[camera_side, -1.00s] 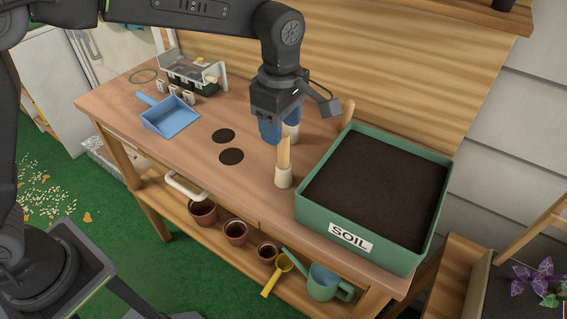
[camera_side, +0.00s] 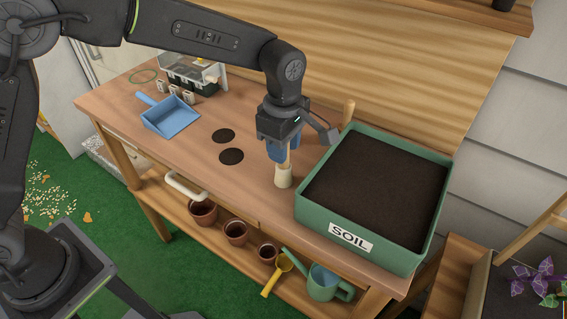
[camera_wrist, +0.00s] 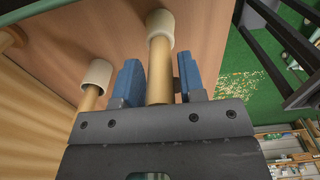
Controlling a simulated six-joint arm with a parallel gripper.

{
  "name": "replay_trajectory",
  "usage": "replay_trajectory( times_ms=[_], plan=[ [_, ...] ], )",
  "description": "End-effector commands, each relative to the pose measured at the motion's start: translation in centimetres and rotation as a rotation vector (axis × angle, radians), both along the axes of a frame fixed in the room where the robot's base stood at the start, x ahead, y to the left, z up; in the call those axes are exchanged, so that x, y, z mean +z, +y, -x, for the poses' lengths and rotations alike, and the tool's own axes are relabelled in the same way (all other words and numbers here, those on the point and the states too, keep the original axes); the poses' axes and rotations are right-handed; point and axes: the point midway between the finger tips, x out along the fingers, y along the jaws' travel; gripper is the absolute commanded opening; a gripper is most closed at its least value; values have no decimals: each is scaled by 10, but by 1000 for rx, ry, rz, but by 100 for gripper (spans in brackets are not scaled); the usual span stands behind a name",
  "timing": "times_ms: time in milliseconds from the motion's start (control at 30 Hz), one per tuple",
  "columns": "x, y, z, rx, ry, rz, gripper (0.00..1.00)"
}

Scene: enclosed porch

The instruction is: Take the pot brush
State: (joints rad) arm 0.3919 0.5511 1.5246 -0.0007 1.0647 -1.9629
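A pot brush (camera_side: 284,177), with a round wooden handle and a cream head, stands upright, head down, on the bench left of the soil tray. In the wrist view its handle (camera_wrist: 160,68) stands between the two blue fingers of my gripper (camera_wrist: 161,80), with a gap on each side. In the side view my gripper (camera_side: 279,152) is directly over the brush and hides the top of its handle. A second similar piece (camera_wrist: 96,75) stands just left of the fingers in the wrist view; my gripper hides it in the side view.
The green soil tray (camera_side: 345,241) is close on the right. Another wooden handle (camera_side: 348,110) rises behind it. A blue dustpan (camera_side: 171,117) and two dark discs (camera_side: 231,156) lie to the left, with bare bench between. The wooden back wall stands behind.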

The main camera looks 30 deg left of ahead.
Motion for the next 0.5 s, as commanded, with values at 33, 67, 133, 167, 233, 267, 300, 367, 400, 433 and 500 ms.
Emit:
replay_trajectory(
  times_ms=[33, 67, 133, 167, 233, 267, 300, 367, 400, 433, 500],
  plan=[
    [0, 0, 0, 0, 0, 0, 32],
    [0, 0, 0, 0, 0, 0, 29],
    [0, 0, 0, 0, 0, 0, 22],
    [0, 0, 0, 0, 0, 0, 20],
    [0, 0, 0, 0, 0, 0, 13],
    [0, 0, 0, 0, 0, 0, 10],
    [0, 0, 0, 0, 0, 0, 6],
    [0, 0, 0, 0, 0, 0, 0],
    [0, 0, 0, 0, 0, 0, 0],
    [0, 0, 0, 0, 0, 0, 0],
    [1, 0, 0, 0, -1, 0, 0]
  ],
)
